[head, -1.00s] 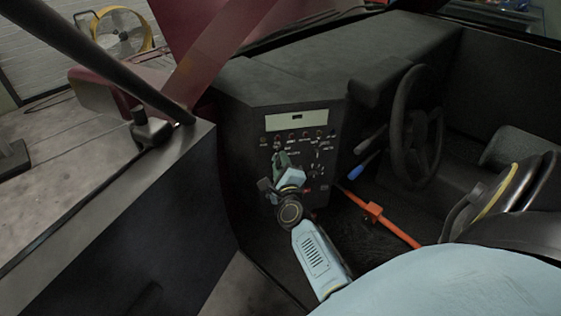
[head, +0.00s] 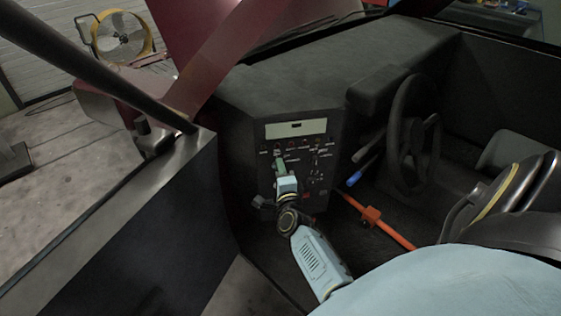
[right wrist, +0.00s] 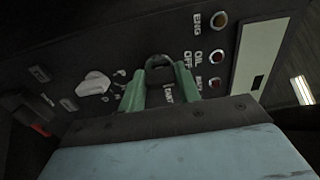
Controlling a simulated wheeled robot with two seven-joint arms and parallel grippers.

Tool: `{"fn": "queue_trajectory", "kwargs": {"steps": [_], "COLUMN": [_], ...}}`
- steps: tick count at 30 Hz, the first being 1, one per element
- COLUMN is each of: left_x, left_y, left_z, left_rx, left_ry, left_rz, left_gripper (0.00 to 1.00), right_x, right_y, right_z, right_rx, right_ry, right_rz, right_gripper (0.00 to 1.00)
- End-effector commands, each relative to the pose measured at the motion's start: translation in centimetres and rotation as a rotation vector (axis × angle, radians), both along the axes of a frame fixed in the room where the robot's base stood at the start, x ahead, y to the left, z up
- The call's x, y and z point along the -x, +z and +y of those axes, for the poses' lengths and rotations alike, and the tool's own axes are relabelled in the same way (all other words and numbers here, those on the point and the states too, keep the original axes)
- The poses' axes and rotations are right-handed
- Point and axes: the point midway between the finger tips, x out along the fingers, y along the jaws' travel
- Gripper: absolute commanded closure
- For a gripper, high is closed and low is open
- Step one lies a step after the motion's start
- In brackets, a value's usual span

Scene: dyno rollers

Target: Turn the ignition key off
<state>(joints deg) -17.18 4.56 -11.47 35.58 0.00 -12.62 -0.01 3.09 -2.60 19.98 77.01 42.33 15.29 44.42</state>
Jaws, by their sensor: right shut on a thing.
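The dark ignition key (right wrist: 160,63) shows in the right wrist view as a rounded loop on the black control panel (right wrist: 110,70). An "OFF" label stands just to its right. My right gripper (right wrist: 159,88) has a green finger on each side of the key and is shut on it. In the head view my right gripper (head: 278,156) reaches the upper part of the panel (head: 325,185), below its pale display (head: 297,129); the key is hidden there by the fingers. My left gripper is not in view.
A pale knob (right wrist: 94,83) sits left of the key in the right wrist view, with indicator lamps (right wrist: 214,56) to the right. In the head view, a steering wheel (head: 405,130), a blue-tipped lever (head: 355,179) and an orange bar (head: 390,233) lie right of the panel.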

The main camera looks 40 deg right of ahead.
Motion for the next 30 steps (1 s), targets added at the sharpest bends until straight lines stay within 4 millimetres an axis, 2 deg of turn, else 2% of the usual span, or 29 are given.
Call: {"fn": "queue_trajectory", "kwargs": {"steps": [1,8,9,13,23,26,30], "left_x": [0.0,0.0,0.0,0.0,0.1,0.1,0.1], "left_y": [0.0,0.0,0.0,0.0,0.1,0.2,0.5], "left_z": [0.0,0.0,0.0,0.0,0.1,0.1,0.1], "left_rx": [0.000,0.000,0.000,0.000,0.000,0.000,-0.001], "left_ry": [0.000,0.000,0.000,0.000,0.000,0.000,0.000], "left_rz": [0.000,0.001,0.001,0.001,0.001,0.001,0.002], "left_gripper": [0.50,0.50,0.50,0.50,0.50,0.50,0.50], "right_x": [-0.2,-0.2,-0.2,-0.2,0.2,1.2,3.6], "right_y": [0.7,0.8,0.8,0.7,0.2,0.2,0.1], "right_z": [-0.3,-0.3,-0.3,-0.3,0.1,0.6,2.0], "right_rx": [0.013,0.013,0.014,0.011,0.004,0.004,0.004], "right_ry": [-0.006,-0.006,-0.006,-0.004,-0.001,-0.001,-0.001], "right_rz": [-0.012,-0.013,-0.014,-0.011,-0.003,-0.002,0.000], "right_gripper": [0.90,0.90,0.65,0.49,0.49,0.49,0.49]}}
